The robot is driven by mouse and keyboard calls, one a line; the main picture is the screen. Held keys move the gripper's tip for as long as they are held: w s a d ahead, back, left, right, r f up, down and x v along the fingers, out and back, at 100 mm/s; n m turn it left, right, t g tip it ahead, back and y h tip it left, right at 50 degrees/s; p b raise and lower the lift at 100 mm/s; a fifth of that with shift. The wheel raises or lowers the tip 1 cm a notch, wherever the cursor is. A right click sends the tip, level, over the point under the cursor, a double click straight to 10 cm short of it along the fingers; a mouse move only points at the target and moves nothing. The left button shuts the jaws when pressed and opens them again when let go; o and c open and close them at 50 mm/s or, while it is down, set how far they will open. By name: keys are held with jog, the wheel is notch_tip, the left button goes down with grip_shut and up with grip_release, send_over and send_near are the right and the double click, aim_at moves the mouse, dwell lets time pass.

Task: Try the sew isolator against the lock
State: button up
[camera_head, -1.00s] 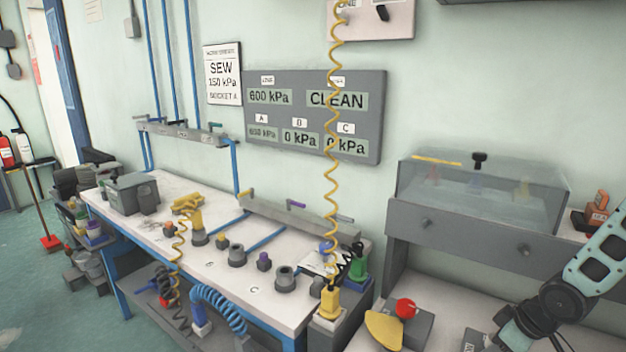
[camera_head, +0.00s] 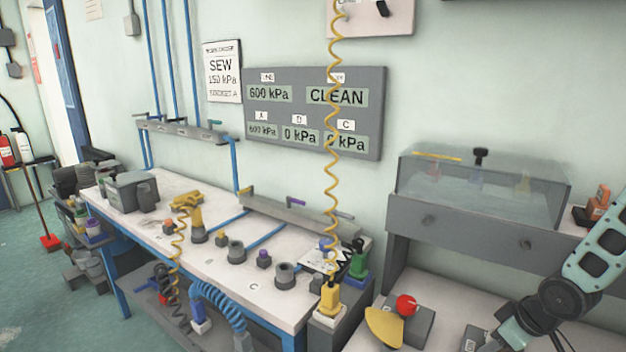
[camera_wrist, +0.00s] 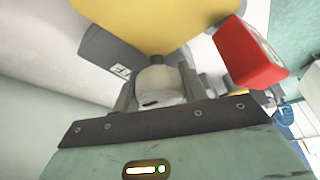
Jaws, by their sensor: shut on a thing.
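In the wrist view my gripper (camera_wrist: 157,82) is shut on a pale grey rounded knob (camera_wrist: 158,86) between its two fingers. A large yellow piece (camera_wrist: 150,20) lies just beyond the knob, and a red block (camera_wrist: 250,55) with a small label, perhaps the lock, is to its right. In the head view a yellow wedge (camera_head: 383,327) and a red part (camera_head: 405,305) sit at a dark grey box (camera_head: 420,322); they may be the same pieces. My arm comes down at the lower right there, and its fingertips are not visible. I cannot read which part is the sew isolator.
A grey labelled box (camera_wrist: 108,58) is close to my left finger. A clear-lidded cabinet (camera_head: 480,185) stands behind. The workbench (camera_head: 200,265) at left holds fittings, tools and coiled hoses. A gauge board (camera_head: 315,113) and a SEW 150 kPa sign (camera_head: 222,72) hang on the wall.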

jog(key=shift+m+h+b, duration=0.4)
jog(key=shift+m+b, duration=0.25)
jog(key=shift+m, duration=0.15)
dwell(0.4)
jog(key=o, duration=1.1)
jog(key=shift+c, duration=0.2)
notch_tip(320, 180, up, 5)
jog(key=p, duration=0.5)
jog(key=shift+r, duration=0.1)
jog(key=shift+r+n+p, duration=0.1)
jog(key=shift+n+p, duration=0.3)
jog(key=shift+p, duration=0.45)
